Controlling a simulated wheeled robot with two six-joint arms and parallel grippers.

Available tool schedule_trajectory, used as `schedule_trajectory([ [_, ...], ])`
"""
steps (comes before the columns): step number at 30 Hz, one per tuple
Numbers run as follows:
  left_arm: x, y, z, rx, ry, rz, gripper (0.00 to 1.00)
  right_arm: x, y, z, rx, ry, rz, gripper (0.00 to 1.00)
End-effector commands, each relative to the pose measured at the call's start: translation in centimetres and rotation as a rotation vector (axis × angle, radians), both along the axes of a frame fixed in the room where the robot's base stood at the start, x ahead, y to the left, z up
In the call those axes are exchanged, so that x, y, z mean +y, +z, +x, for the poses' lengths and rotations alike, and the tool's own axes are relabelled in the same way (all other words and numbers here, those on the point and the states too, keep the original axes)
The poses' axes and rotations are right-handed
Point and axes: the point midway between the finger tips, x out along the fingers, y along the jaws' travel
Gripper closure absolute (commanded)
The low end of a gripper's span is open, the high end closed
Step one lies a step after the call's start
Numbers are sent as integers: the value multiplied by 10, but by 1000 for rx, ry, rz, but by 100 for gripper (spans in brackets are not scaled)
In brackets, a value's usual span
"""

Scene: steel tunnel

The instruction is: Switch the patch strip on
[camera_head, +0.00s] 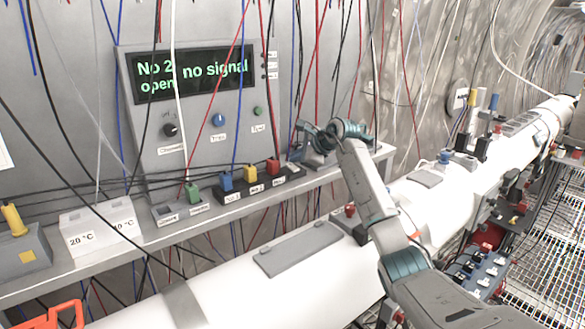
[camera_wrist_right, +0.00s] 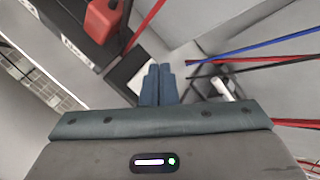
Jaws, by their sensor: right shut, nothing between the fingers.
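The patch strip (camera_head: 243,186) is a dark bar on the shelf below the grey console, with blue, yellow and red plugs along its top. Its red plug (camera_wrist_right: 104,18) and dark labelled body (camera_wrist_right: 78,50) show at the upper left of the right wrist view. My right gripper (camera_head: 304,130) is above the shelf, just right of the red plug. In the wrist view its fingers (camera_wrist_right: 158,70) are together and empty, in front of a dark block with a white face (camera_wrist_right: 128,76). I cannot make out the switch or its position. My left gripper is not in view.
Loose cables hang in front of the shelf and near the gripper. A white pipe (camera_head: 320,275) runs below.

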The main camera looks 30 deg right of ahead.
Motion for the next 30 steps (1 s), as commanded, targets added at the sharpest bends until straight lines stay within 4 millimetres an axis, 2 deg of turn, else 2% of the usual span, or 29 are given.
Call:
schedule_trajectory([
  [30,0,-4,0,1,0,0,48,0,-12,1,1,1,0,100],
])
